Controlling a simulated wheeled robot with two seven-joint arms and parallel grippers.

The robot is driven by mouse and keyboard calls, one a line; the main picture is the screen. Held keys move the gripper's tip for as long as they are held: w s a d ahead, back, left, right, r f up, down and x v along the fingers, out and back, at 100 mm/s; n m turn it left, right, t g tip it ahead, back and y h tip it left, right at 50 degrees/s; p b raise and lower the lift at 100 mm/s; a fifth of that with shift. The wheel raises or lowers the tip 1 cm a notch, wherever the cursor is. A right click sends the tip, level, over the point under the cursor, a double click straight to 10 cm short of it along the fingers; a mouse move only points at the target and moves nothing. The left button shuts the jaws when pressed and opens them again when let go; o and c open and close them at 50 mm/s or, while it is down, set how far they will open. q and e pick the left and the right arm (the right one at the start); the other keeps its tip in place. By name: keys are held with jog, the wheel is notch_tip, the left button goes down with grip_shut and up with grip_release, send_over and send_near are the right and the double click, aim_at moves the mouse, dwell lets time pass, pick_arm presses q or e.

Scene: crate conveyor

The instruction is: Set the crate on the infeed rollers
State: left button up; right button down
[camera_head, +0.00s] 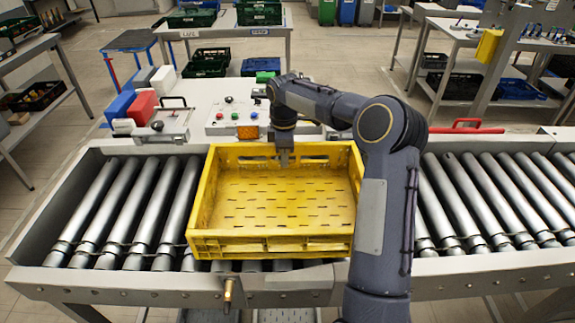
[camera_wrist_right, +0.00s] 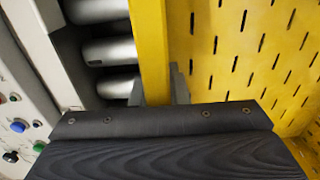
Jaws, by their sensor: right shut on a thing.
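The yellow crate (camera_head: 270,245) is over the middle of the infeed rollers (camera_head: 145,205) in the head view, open side up and empty. It looks about level; I cannot tell whether it rests fully on the rollers. My right gripper (camera_head: 284,158) is shut on the crate's far wall, near its middle. In the right wrist view the crate's wall (camera_wrist_right: 152,45) runs between the fingers (camera_wrist_right: 160,88), with the slotted floor (camera_wrist_right: 240,50) to the right and rollers (camera_wrist_right: 110,50) to the left. My left gripper is not in view.
A control panel (camera_head: 232,115) with coloured buttons stands behind the conveyor. Red, blue and white blocks (camera_head: 143,106) lie to its left. A red handle (camera_head: 468,127) is at the back right. Bare rollers (camera_head: 500,195) extend on both sides of the crate.

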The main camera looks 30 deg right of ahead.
jog(key=shift+s+d+f, duration=0.1)
jog(key=shift+d+f, duration=0.05)
jog(key=f, duration=0.3)
jog(key=shift+d+f, duration=0.2)
jog(key=shift+f, duration=0.15)
jog(key=c, duration=1.8)
grip_release()
jog(key=shift+f, duration=0.15)
jog(key=shift+c, duration=0.2)
jog(key=o, duration=0.4)
jog(key=shift+o, duration=0.2)
